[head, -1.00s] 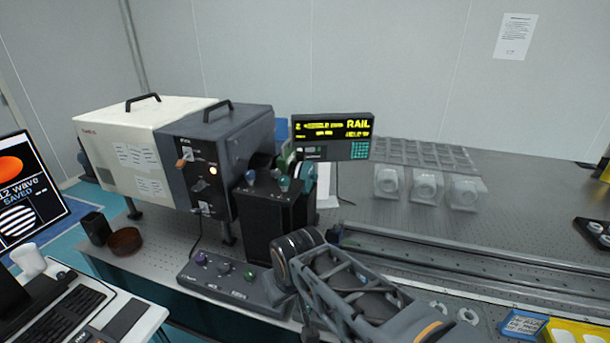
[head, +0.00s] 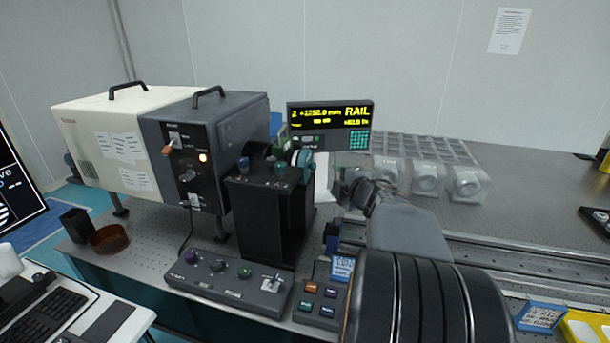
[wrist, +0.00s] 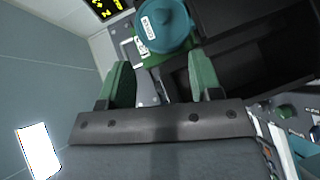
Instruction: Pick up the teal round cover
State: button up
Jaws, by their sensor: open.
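The teal round cover (wrist: 166,26) shows at the top of the wrist view, with a small white label on it. In the head view it (head: 301,160) sits at the upper right edge of a black stand (head: 262,215). My gripper (wrist: 163,72) is open, with its two green fingers apart and nothing between them. The cover is just beyond the fingertips, roughly centred between them, and I see no contact. In the head view my gripper (head: 345,186) is small, to the right of the cover, and partly hidden by my arm.
A display marked RAIL (head: 330,117) stands close behind the cover. A white and grey box (head: 160,145) is to the left. A knob panel (head: 228,280) lies in front. Clear mounts (head: 427,178) and long rails are to the right.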

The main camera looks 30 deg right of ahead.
aim_at(315, 167)
jog(key=x, duration=1.2)
jog(key=shift+w+a, duration=0.15)
jog(key=shift+w, duration=0.1)
grip_shut()
jog(key=shift+r, duration=0.1)
